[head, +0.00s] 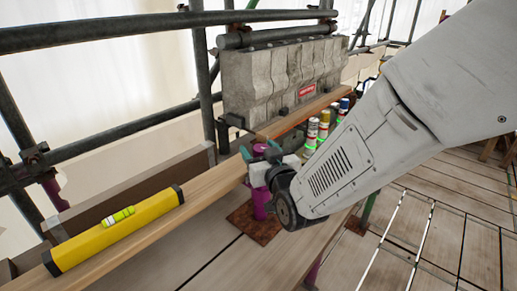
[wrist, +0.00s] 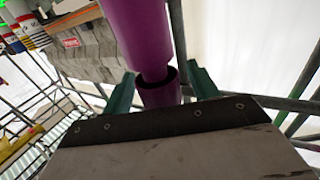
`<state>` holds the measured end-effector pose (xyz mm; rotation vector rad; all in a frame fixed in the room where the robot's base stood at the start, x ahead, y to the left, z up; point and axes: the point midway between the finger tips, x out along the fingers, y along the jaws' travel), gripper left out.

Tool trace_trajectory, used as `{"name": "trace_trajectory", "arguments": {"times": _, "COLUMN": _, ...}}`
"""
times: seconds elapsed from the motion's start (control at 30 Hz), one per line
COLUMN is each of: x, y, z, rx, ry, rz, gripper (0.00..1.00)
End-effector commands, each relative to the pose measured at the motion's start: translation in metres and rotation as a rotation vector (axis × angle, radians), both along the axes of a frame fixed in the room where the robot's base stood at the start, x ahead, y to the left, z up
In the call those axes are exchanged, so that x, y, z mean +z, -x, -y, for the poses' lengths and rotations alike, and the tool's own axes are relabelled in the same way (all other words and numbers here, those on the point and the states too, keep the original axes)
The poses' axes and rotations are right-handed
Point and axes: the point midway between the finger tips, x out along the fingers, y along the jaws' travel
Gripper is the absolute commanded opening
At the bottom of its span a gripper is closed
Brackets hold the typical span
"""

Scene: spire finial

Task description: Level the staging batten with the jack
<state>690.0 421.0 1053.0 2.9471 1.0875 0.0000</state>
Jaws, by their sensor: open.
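The staging batten (head: 215,184) is a long wooden board running from lower left to upper right in the head view. A yellow spirit level (head: 115,230) with a green vial lies along it; the bubble is too small to read. The purple jack (head: 261,203) stands on a brown plate under the batten, partly hidden by my gripper (head: 259,157). In the wrist view, the purple jack tube (wrist: 137,35) passes between the teal fingers of my gripper (wrist: 160,85). The fingers are open, one on each side of it, with gaps visible; I cannot tell whether either touches.
A grey stone block (head: 275,75) with a red label stands behind the batten. Several coloured cans (head: 318,130) stand close to the right of my gripper. Dark scaffold tubes (head: 202,70) rise behind. Plank decking (head: 440,225) at right is mostly clear.

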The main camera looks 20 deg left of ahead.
Motion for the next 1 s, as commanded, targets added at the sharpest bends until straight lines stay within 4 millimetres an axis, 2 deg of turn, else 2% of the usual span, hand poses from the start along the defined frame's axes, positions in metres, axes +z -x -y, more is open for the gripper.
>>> {"name": "trace_trajectory", "arguments": {"times": 0.13, "x": -0.0002, "y": -0.0068, "z": -0.0056, "rx": 0.0, "ry": 0.001, "rz": -0.001, "gripper": 0.59}}
{"name": "trace_trajectory", "arguments": {"times": 0.37, "x": 0.0, "y": -0.0075, "z": -0.0064, "rx": 0.0, "ry": 0.0, "rz": 0.0, "gripper": 0.59}}
{"name": "trace_trajectory", "arguments": {"times": 0.4, "x": 0.0001, "y": -0.0074, "z": -0.0063, "rx": 0.0, "ry": 0.0, "rz": 0.0, "gripper": 0.54}}
{"name": "trace_trajectory", "arguments": {"times": 0.53, "x": 0.0001, "y": -0.0073, "z": -0.0062, "rx": 0.0, "ry": 0.0, "rz": 0.0, "gripper": 0.18}}
{"name": "trace_trajectory", "arguments": {"times": 0.57, "x": 0.0001, "y": -0.0072, "z": -0.0063, "rx": 0.0, "ry": 0.0, "rz": 0.0, "gripper": 0.15}}
{"name": "trace_trajectory", "arguments": {"times": 1.0, "x": 0.0002, "y": -0.0072, "z": -0.0062, "rx": 0.076, "ry": 0.001, "rz": 0.001, "gripper": 0.15}}
